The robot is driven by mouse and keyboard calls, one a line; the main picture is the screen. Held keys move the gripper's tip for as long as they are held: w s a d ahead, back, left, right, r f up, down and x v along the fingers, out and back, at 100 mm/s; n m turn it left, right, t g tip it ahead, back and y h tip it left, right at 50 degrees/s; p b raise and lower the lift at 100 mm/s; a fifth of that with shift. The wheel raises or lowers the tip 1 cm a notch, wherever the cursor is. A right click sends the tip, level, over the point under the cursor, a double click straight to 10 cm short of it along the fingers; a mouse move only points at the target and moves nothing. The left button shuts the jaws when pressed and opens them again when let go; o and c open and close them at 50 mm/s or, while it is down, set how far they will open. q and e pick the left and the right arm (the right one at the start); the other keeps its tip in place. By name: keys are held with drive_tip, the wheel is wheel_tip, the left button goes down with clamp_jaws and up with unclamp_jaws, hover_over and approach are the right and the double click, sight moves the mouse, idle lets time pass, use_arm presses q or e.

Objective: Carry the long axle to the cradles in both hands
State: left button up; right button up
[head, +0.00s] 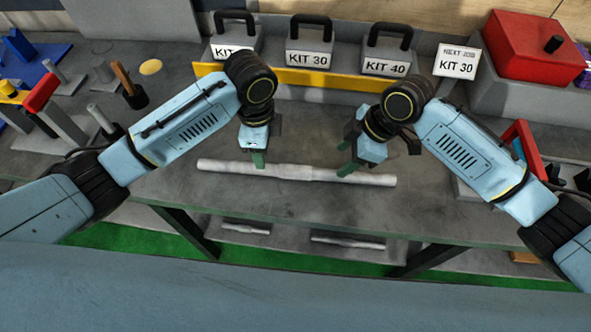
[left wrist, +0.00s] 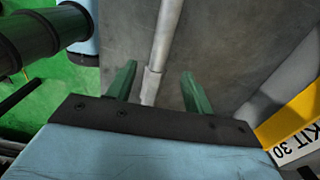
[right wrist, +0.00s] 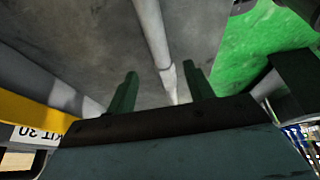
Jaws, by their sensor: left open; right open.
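The long axle (head: 297,172) is a pale grey stepped rod lying left to right on the grey table. My left gripper (head: 257,160) is over its left-middle part, and my right gripper (head: 347,168) is over its right part. In the left wrist view the axle (left wrist: 164,40) runs between the open green fingers (left wrist: 157,85). In the right wrist view the axle (right wrist: 153,30) also runs between the open fingers (right wrist: 160,85). Neither gripper is shut on it. I cannot make out the cradles with certainty.
Kit blocks with black handles (head: 308,58) stand along the back behind a yellow strip (head: 310,80). A card reading NEXT JOB KIT 30 (head: 457,62) and a red box (head: 530,45) are at back right. More rods (head: 347,243) lie below the table. The table front is clear.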

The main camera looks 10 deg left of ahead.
sight(286, 171)
use_arm(q)
wheel_tip(286, 171, down, 8)
use_arm(e)
drive_tip(key=x, duration=0.8)
use_arm(q)
clamp_jaws()
use_arm(e)
clamp_jaws()
idle(0.6)
use_arm(q)
drive_tip(key=shift+w+r, duration=0.2)
drive_tip(key=shift+r, duration=0.05)
use_arm(e)
drive_tip(key=shift+w+a+r, duration=0.1)
drive_tip(key=shift+w+r, duration=0.1)
drive_tip(key=shift+r, duration=0.05)
